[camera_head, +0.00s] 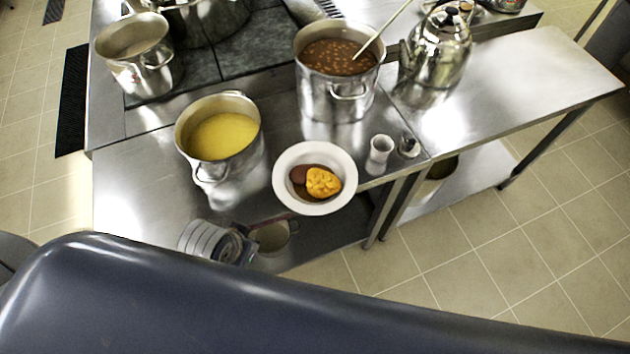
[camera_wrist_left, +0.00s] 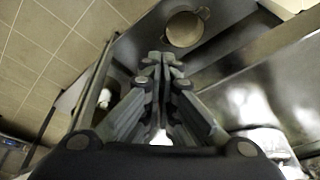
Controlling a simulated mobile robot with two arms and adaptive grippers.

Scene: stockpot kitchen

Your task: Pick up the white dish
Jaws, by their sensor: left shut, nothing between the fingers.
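The white dish (camera_head: 286,193) is round with a wide rim and holds orange and brown food. In the head view it is at the front edge of the steel counter (camera_head: 140,190), near the middle of the picture. My left gripper (camera_wrist_left: 163,60) shows in the left wrist view with its fingers together and nothing between them. My right gripper is not in view.
A pot of yellow food (camera_head: 222,138) stands left of the dish and a pot of beans (camera_head: 335,98) behind it. A kettle (camera_head: 440,48) is farther back. A pot (camera_wrist_left: 184,30) shows in the wrist view.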

